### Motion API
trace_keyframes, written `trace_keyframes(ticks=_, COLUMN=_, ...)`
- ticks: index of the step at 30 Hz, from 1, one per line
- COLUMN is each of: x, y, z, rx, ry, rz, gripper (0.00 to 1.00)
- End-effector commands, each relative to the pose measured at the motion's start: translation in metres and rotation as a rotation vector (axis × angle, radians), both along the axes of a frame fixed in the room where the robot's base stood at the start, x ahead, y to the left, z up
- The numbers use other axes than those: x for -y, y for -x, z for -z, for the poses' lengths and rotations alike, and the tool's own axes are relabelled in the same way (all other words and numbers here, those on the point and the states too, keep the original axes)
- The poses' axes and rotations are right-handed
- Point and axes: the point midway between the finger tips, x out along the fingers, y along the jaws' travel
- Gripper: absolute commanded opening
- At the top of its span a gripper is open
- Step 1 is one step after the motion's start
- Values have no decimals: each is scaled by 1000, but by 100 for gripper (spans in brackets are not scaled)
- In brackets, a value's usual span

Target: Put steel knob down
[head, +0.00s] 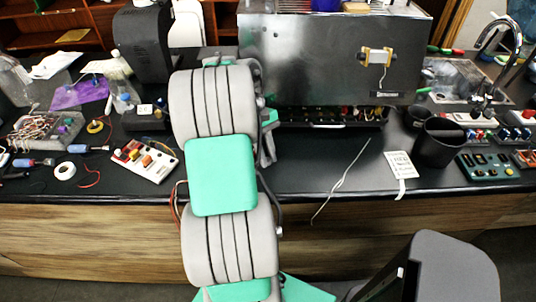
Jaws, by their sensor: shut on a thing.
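My arm reaches up the middle of the head view over the counter. Only a grey and green part of my gripper (267,147) shows at the right edge of the arm, just in front of the steel machine. The fingertips are hidden behind the arm. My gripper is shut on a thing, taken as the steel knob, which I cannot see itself. The dark counter (310,165) lies below and around my gripper. Whether the knob touches the counter cannot be told.
The steel brewer (320,50) stands behind, with a dark drip tray (330,124) below it. A black cup (438,143) and a white tag (401,165) are at right. A white switch board (145,160) is at left. The counter right of my arm is mostly clear, with a thin wire (342,180).

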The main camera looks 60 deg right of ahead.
Motion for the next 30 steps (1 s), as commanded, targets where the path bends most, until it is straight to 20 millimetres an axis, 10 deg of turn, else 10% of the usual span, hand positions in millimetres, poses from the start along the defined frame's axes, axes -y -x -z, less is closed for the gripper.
trace_keyframes(ticks=2, x=0, y=0, z=4, rx=-1, ry=0, rz=0, gripper=0)
trace_keyframes(ticks=3, x=0, y=0, z=3, rx=0, ry=0, rz=0, gripper=22)
trace_keyframes(ticks=10, x=0, y=0, z=3, rx=-1, ry=0, rz=0, gripper=41)
trace_keyframes(ticks=20, x=0, y=-1, z=-5, rx=0, ry=0, rz=0, gripper=42)
trace_keyframes(ticks=30, x=14, y=-28, z=-88, rx=-1, ry=0, rz=0, gripper=42)
